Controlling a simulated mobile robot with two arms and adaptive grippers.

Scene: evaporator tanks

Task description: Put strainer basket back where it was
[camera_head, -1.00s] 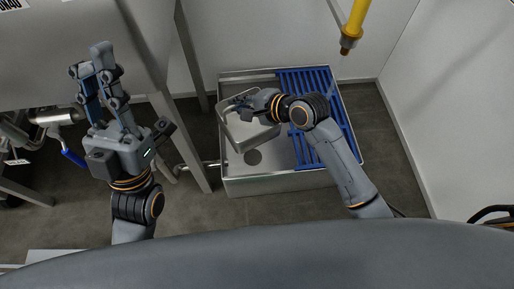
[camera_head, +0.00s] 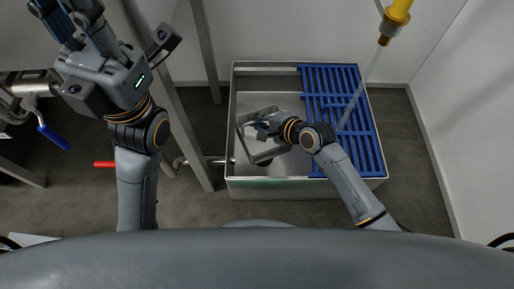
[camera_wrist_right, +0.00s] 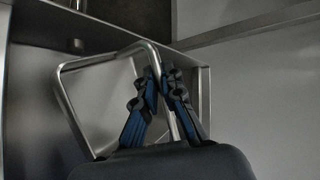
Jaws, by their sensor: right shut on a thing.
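My right gripper (camera_head: 258,128) is shut on the strainer basket (camera_head: 243,140), a grey metal box-like basket with a thin rim. In the right wrist view the fingers (camera_wrist_right: 163,75) pinch the metal bar of the basket (camera_wrist_right: 76,112). The basket is tilted and held over the left, open part of the steel floor sink (camera_head: 300,188). A dark round drain opening (camera_head: 264,161) in the sink floor is partly hidden behind the basket. My left gripper (camera_head: 72,18) is at the upper left, away from the sink, with its fingertips cut off by the frame.
A blue slatted grate (camera_head: 350,100) covers the sink's right part. A yellow hose nozzle (camera_head: 396,14) hangs above it. Steel tank legs (camera_head: 205,45) and a pipe (camera_head: 210,160) stand left of the sink. A blue lever (camera_head: 53,137) and red lever (camera_head: 104,164) are at left.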

